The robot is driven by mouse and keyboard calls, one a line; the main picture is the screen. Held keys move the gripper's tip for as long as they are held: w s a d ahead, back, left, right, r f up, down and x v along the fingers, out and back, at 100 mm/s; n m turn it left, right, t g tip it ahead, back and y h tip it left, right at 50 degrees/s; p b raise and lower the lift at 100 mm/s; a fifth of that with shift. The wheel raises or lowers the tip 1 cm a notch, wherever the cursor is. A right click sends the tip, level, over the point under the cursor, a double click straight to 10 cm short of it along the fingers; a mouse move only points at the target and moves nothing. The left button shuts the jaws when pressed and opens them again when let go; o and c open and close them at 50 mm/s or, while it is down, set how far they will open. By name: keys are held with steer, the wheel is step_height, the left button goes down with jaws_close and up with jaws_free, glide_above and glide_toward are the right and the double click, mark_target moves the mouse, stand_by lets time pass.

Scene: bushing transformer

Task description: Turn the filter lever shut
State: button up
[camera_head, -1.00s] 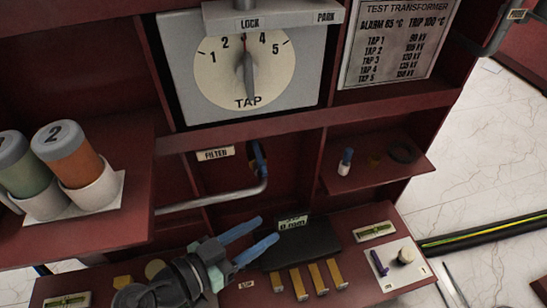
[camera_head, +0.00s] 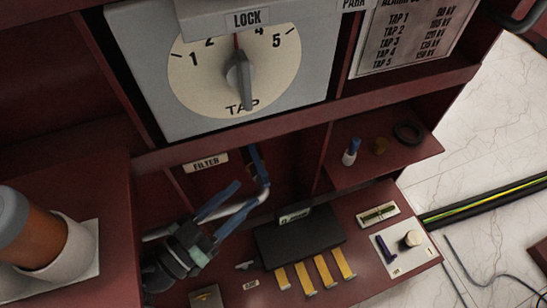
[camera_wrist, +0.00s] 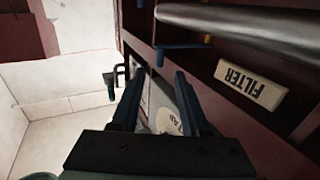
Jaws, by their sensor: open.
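The filter lever (camera_head: 257,160) is a blue handle on the grey pipe, right of the FILTER label (camera_head: 205,163), in a dark red recess below the tap dial. In the wrist view, a blue bar that appears to be the lever (camera_wrist: 183,46) lies beside the pipe (camera_wrist: 245,27), just beyond my fingertips. My gripper (camera_head: 248,194) is open and empty, in front of the pipe and below the lever. In the wrist view its two fingers (camera_wrist: 160,72) are apart with nothing between them. Part of the pipe is hidden behind my gripper.
The tap dial (camera_head: 239,75) is above the recess. A black block (camera_head: 300,240) with several yellow bars stands on the lower shelf, right of my gripper. An orange jar (camera_head: 40,235) stands at left. A small shelf (camera_head: 390,160) at right holds small items.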

mark_target(267, 173)
steer(key=b+x, duration=0.1)
steer(key=x, duration=0.9)
steer(key=shift+w+d, duration=0.1)
steer(key=shift+d, duration=0.1)
jaws_close()
steer(key=shift+f, duration=0.1)
stand_by(0.9)
